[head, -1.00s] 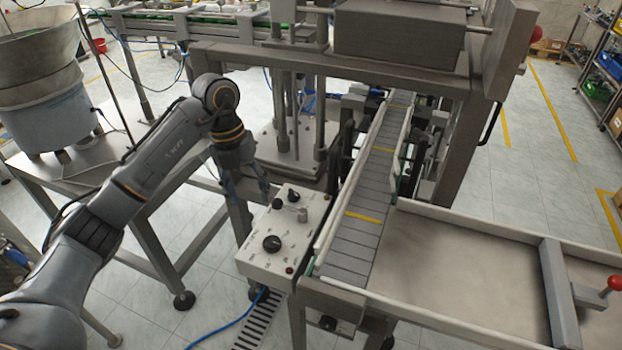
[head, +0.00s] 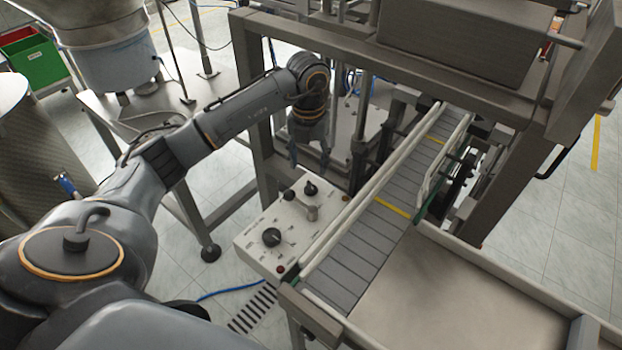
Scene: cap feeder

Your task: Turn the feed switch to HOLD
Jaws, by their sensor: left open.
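My left gripper (head: 309,158) is open and empty, fingers pointing down, just beyond the box's back edge in the picture. It appears apart from the knobs. My right gripper is not in view.
The conveyor (head: 365,245) with its pale side rails runs close along the box's right side. A steel frame post (head: 262,165) stands left of the gripper, and press columns (head: 359,150) stand to its right. A tray (head: 450,300) lies at the lower right.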

